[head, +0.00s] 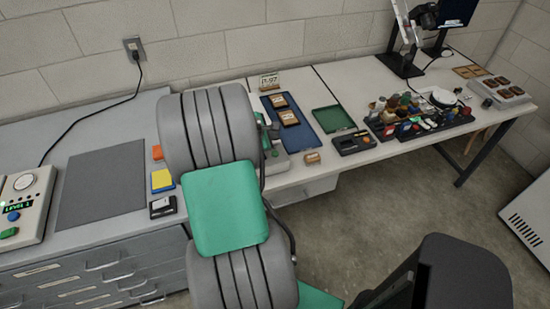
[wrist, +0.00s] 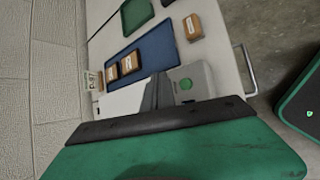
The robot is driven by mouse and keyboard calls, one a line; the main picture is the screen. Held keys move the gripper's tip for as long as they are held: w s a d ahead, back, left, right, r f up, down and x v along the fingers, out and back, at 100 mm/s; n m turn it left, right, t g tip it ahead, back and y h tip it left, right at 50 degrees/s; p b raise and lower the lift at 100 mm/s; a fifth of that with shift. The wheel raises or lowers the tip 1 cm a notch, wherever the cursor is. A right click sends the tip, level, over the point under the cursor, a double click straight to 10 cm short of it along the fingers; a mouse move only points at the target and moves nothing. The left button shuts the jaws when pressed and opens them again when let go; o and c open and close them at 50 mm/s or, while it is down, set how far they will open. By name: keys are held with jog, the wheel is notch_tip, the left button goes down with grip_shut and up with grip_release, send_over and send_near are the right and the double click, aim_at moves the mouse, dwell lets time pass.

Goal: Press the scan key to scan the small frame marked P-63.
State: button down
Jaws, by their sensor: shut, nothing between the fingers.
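My gripper (wrist: 160,78) is shut and empty in the wrist view. Its dark fingers are over a pale grey device. A round green key (wrist: 185,84) on the device (wrist: 200,75) is just right of the fingers; I cannot tell if they touch the device. In the head view my arm hides the gripper and most of the device (head: 282,162). Two small wooden frames (head: 277,101) (head: 289,118) lie on a blue tray (head: 309,133). Another small frame (head: 312,157) lies on the bench at its front edge; it also shows in the wrist view (wrist: 193,26). I cannot read which is P-63.
A small sign card (head: 269,81) stands behind the blue tray. A green tray (head: 333,119), a dark box (head: 354,142) and a crowded bottle rack (head: 415,115) are to the right. A control box (head: 22,207) and a grey mat (head: 103,187) are left.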

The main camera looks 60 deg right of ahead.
aim_at(273, 155)
jog(key=shift+f+b, duration=1.2)
jog(key=shift+f, duration=1.15)
jog(key=shift+f, duration=0.45)
